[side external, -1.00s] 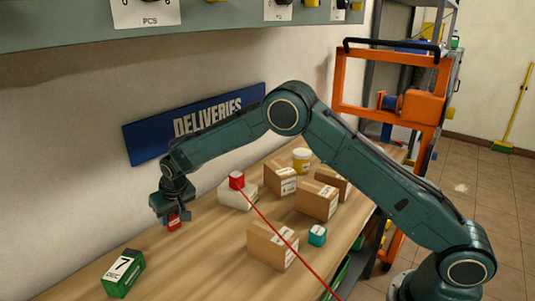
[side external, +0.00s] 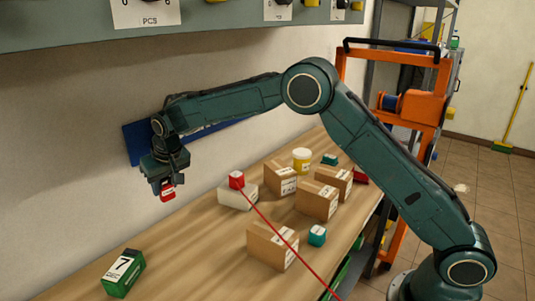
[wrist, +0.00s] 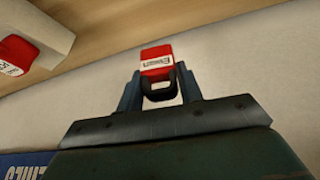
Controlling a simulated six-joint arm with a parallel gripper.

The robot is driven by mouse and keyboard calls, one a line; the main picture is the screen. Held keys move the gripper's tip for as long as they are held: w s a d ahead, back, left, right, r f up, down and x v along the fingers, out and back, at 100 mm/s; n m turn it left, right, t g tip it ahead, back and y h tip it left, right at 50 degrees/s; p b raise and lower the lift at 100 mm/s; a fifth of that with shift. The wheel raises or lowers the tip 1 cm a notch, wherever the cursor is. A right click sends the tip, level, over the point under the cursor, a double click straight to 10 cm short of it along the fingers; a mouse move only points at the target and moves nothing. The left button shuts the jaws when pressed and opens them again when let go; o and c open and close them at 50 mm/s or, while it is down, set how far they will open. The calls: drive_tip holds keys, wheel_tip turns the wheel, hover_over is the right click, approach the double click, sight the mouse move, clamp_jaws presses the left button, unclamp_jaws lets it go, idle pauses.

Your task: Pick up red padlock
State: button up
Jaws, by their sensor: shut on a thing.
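A red padlock (wrist: 157,62) with a white label and a dark shackle is held between the fingers of my gripper (wrist: 160,88) in the wrist view. In the side view the padlock (side external: 167,193) hangs under my gripper (side external: 163,182), above the far left part of the wooden bench (side external: 190,245) and clear of its surface. The gripper is shut on it. The wall is close behind.
A green calendar block (side external: 123,273) stands at the bench's near left. Several cardboard boxes (side external: 317,200), a yellow tub (side external: 301,160) and a teal item (side external: 317,235) stand to the right. A shelf or panel (side external: 200,25) overhangs above.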

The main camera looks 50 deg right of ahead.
wheel_tip(320, 180, up, 10)
idle(0.4)
idle(0.5)
